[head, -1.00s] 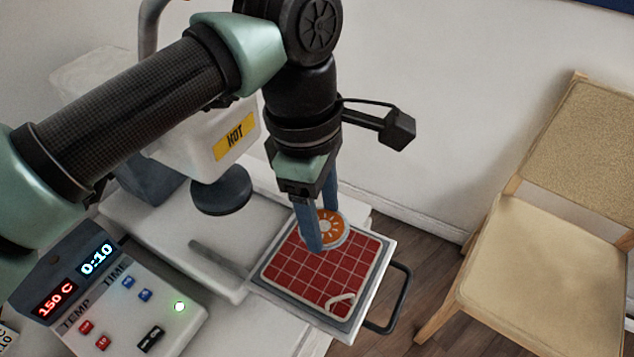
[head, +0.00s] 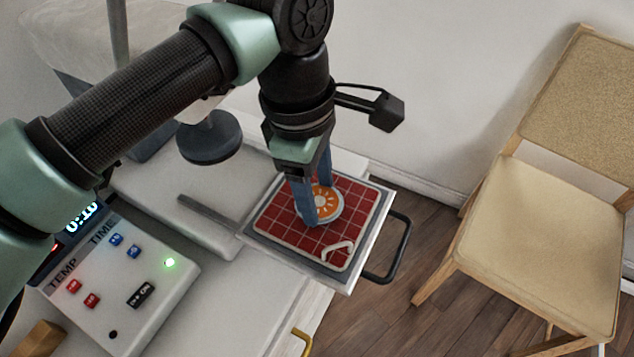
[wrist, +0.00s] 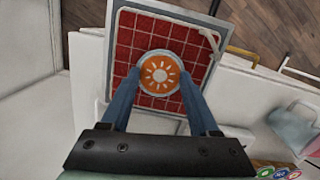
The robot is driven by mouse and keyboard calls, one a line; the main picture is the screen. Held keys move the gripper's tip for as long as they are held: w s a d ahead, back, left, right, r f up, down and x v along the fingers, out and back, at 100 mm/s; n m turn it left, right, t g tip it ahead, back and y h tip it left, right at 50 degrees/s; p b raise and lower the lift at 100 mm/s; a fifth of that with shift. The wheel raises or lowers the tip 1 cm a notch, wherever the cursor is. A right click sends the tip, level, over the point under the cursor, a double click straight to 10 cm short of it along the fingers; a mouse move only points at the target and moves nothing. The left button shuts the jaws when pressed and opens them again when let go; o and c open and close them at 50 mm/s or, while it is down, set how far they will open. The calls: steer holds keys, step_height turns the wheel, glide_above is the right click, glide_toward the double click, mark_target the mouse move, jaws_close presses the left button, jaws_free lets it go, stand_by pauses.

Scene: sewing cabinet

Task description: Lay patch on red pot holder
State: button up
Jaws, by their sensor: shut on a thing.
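The red pot holder (head: 289,226) has a white grid and a pale loop at its near right corner. It lies flat on a grey plate in a white tray (head: 344,285). The patch (head: 326,205) is a round orange disc with a pale sun and a grey rim. My gripper (head: 318,211) points down over the pot holder with its blue fingers shut on the patch. In the wrist view the patch (wrist: 160,73) sits between the fingertips, over the middle of the red pot holder (wrist: 132,42). I cannot tell whether the patch touches the cloth.
A heat press with a round dark head (head: 209,138) stands left of the tray. A control box (head: 119,280) with a green light is at the lower left. A black handle (head: 394,247) sticks out right of the tray. A wooden chair (head: 545,205) stands at the right.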

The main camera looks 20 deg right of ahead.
steer(key=o, duration=1.4)
steer(key=r, duration=0.5)
steer(key=r+p, duration=0.1)
steer(key=r, duration=0.1)
steer(key=shift+w+a+r, duration=0.3)
steer(key=shift+a, duration=0.1)
